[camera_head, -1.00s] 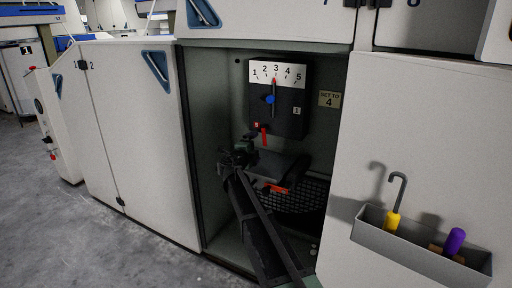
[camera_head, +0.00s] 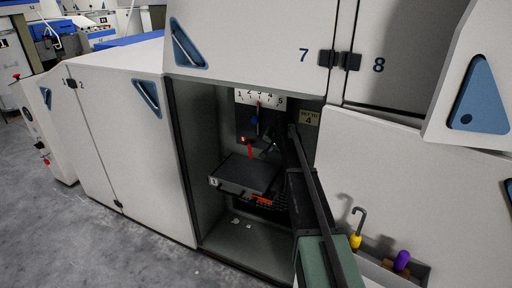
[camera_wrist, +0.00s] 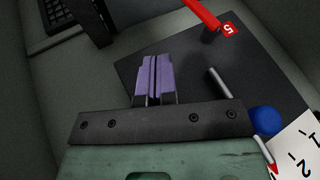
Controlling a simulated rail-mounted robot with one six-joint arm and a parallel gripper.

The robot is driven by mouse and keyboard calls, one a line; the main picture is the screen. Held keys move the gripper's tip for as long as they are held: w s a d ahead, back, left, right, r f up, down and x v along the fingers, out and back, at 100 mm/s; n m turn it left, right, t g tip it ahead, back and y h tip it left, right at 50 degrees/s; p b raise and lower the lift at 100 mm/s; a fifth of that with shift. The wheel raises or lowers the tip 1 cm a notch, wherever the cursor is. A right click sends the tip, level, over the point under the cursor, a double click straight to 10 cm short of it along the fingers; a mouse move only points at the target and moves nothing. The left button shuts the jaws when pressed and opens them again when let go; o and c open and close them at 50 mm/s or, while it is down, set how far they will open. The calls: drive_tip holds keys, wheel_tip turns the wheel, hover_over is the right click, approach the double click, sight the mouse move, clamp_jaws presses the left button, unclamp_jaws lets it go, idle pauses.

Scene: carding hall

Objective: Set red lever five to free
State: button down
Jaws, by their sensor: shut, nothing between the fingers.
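The red lever (camera_head: 250,153) sits low on the dark panel in the open cabinet, beneath the dial, and slants down in the head view. A red tag (camera_wrist: 229,28) reading 5 is at its base in the wrist view, where the lever (camera_wrist: 203,12) runs off the top edge. My gripper (camera_wrist: 153,62) has its purple fingers closed together with nothing between them. It is apart from the lever, in front of the panel. In the head view my gripper (camera_head: 270,149) is small and dark, just right of the lever.
A numbered dial (camera_head: 260,98) with a blue hub (camera_wrist: 266,120) is above the lever. A dark box (camera_head: 245,174) with a red bar (camera_head: 262,200) sits below. Cabinet walls enclose both sides. A tray (camera_head: 388,270) with hand tools hangs on the right door.

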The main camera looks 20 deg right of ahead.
drive_tip(key=w+a+f+b, duration=0.3)
drive_tip(key=w+f+b, duration=0.5)
drive_tip(key=shift+w+a+f+b, duration=0.2)
drive_tip(key=shift+a+f+b, duration=0.1)
drive_tip(key=shift+a+f, duration=0.1)
drive_tip(key=shift+f, duration=0.1)
drive_tip(key=shift+w+a+t+y+b, duration=0.3)
drive_tip(key=shift+w+a+b, duration=0.15)
drive_tip(key=shift+b, duration=0.15)
